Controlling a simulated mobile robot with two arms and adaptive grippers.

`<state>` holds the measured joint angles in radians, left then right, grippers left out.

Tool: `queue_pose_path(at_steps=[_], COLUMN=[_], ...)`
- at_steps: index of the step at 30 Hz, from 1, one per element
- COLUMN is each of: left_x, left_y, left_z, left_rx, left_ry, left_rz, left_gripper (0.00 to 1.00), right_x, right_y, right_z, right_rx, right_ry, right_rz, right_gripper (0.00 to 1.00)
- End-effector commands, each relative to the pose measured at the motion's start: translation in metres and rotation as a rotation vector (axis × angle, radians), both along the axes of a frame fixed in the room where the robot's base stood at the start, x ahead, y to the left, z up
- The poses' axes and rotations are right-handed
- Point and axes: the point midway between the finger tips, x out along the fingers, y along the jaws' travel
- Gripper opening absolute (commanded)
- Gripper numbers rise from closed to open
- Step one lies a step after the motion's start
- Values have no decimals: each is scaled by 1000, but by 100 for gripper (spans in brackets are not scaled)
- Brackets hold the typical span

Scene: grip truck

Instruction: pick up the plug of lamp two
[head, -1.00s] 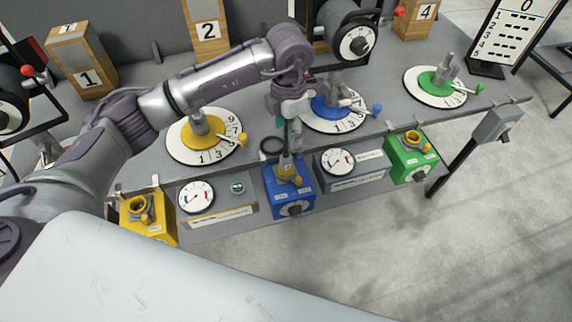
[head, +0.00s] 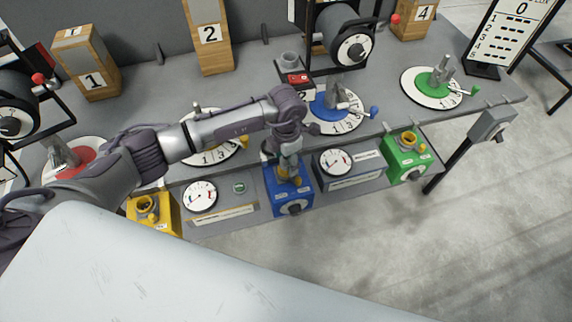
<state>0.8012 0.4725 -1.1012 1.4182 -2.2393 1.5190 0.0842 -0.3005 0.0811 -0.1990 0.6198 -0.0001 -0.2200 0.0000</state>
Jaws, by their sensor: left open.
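My left gripper (head: 290,168) points down at the top of the blue box (head: 274,192), over the yellow fitting (head: 297,181) there. It is open, with its fingers at or around the fitting; I cannot tell whether they touch it. The gripper hides most of the fitting and any plug in it. No plug can be clearly identified as that of lamp two. A wooden block marked 2 (head: 209,50) stands at the back of the table. My right gripper is not in view.
A yellow box (head: 167,217) and a green box (head: 405,170) with similar yellow fittings flank the blue one on the lower shelf. Round gauges (head: 335,162) lie between. Numbered dials with blue (head: 320,110) and green (head: 428,80) centres are on the table.

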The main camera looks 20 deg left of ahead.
Motion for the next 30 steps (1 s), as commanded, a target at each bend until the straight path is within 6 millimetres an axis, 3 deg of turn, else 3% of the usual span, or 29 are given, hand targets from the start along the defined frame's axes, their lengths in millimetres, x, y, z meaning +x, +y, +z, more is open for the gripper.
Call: queue_pose_path(at_steps=[3, 14, 25, 30], left_x=[0, 0, 1, 1], left_y=[0, 0, 0, -1], left_z=[0, 0, 4, 19], left_rx=[0, 0, -1, -2], left_ry=[0, 0, -2, -6], left_rz=[0, 0, 0, -1], left_gripper=[62, 2, 0, 0], right_x=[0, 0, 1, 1], right_y=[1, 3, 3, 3], right_z=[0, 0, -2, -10], right_rx=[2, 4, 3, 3], right_ry=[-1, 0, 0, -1], right_rz=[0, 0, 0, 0], right_gripper=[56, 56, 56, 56])
